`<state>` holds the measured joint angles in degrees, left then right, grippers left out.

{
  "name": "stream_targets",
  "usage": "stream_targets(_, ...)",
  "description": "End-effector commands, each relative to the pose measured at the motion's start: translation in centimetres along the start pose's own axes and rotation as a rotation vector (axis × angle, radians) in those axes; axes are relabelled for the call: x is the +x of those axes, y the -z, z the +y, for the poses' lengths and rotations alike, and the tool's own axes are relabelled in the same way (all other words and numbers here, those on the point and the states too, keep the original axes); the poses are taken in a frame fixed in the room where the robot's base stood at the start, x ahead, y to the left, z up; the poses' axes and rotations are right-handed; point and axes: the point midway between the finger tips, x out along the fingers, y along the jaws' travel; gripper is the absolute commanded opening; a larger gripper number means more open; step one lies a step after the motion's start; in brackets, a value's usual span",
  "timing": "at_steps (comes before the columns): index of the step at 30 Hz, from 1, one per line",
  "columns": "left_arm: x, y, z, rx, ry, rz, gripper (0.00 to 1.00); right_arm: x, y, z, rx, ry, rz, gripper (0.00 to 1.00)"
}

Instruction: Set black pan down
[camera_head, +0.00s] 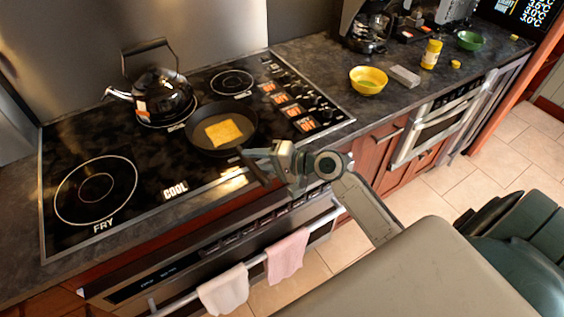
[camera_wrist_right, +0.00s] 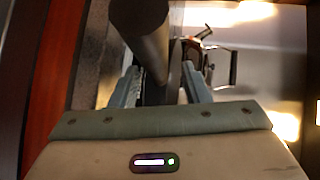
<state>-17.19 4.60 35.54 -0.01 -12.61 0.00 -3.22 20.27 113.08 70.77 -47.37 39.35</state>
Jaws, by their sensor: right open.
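The black pan (camera_head: 195,140) sits on the stovetop (camera_head: 140,215), on or beside the rear burner area, with a flat yellow square of food (camera_head: 223,132) in it. Its handle (camera_head: 252,167) points toward the front edge of the stove. My right gripper (camera_head: 262,156) is at the handle. In the right wrist view its two fingers (camera_wrist_right: 160,88) stand apart, with a dark long shape, likely the handle, between them. I cannot tell whether they touch it. My left gripper is in neither view.
A black kettle (camera_head: 160,95) stands just behind the pan. A yellow bowl (camera_head: 368,80) and a yellow jar (camera_head: 431,54) are on the right counter. Towels (camera_head: 288,254) hang on the oven bar.

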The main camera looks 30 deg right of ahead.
Motion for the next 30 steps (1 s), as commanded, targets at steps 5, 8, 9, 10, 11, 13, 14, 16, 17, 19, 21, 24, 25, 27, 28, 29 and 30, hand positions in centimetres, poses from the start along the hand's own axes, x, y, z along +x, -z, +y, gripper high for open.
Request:
stream_targets(5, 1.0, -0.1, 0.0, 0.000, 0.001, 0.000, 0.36, -2.8, 0.0, 0.3, -0.004, -0.005, -0.001, 0.42)
stream_targets(8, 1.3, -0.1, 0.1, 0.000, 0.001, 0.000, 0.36, -4.2, 0.0, 0.3, -0.004, -0.005, -0.002, 0.42)
stream_targets(9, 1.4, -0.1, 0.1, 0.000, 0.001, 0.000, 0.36, -4.7, 0.0, 0.3, -0.004, -0.006, -0.001, 0.42)
stream_targets(10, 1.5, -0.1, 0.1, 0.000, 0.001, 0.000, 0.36, -5.1, 0.0, 0.3, -0.003, -0.005, -0.001, 0.42)
stream_targets(11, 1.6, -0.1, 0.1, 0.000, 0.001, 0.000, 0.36, -5.5, 0.0, 0.3, -0.004, -0.005, -0.001, 0.42)
stream_targets(13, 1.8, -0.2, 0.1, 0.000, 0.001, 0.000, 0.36, -6.3, -0.1, 0.3, -0.004, -0.005, -0.002, 0.42)
stream_targets(14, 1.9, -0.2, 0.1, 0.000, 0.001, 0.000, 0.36, -6.6, -0.1, 0.2, -0.004, -0.005, -0.003, 0.42)
stream_targets(16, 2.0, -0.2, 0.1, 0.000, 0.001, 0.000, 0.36, -7.4, 0.0, 0.3, -0.003, -0.005, -0.003, 0.42)
stream_targets(17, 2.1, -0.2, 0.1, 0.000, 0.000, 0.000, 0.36, -7.6, 0.0, 0.2, -0.003, -0.004, -0.002, 0.42)
stream_targets(19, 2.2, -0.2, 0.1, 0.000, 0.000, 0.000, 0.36, -8.2, 0.0, 0.2, -0.002, -0.004, -0.002, 0.42)
stream_targets(21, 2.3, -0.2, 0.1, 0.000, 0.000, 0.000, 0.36, -8.7, 0.0, 0.2, -0.002, -0.003, -0.002, 0.42)
stream_targets(24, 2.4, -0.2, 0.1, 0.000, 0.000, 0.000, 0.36, -9.2, 0.0, 0.1, -0.001, -0.002, -0.002, 0.42)
stream_targets(25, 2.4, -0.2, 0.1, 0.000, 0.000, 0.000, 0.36, -9.3, -0.1, 0.1, -0.001, -0.002, -0.002, 0.42)
stream_targets(27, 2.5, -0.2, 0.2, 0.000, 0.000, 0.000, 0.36, -9.4, -0.1, 0.0, 0.000, -0.001, -0.002, 0.42)
stream_targets(28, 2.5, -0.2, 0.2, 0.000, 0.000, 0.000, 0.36, -9.5, -0.1, 0.0, 0.001, 0.000, -0.002, 0.42)
stream_targets(29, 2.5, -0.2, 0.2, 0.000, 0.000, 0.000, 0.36, -9.5, -0.1, 0.0, 0.001, 0.000, -0.002, 0.42)
stream_targets(30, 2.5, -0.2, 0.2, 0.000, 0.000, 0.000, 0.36, -9.5, -0.1, 0.0, 0.001, 0.001, -0.002, 0.42)
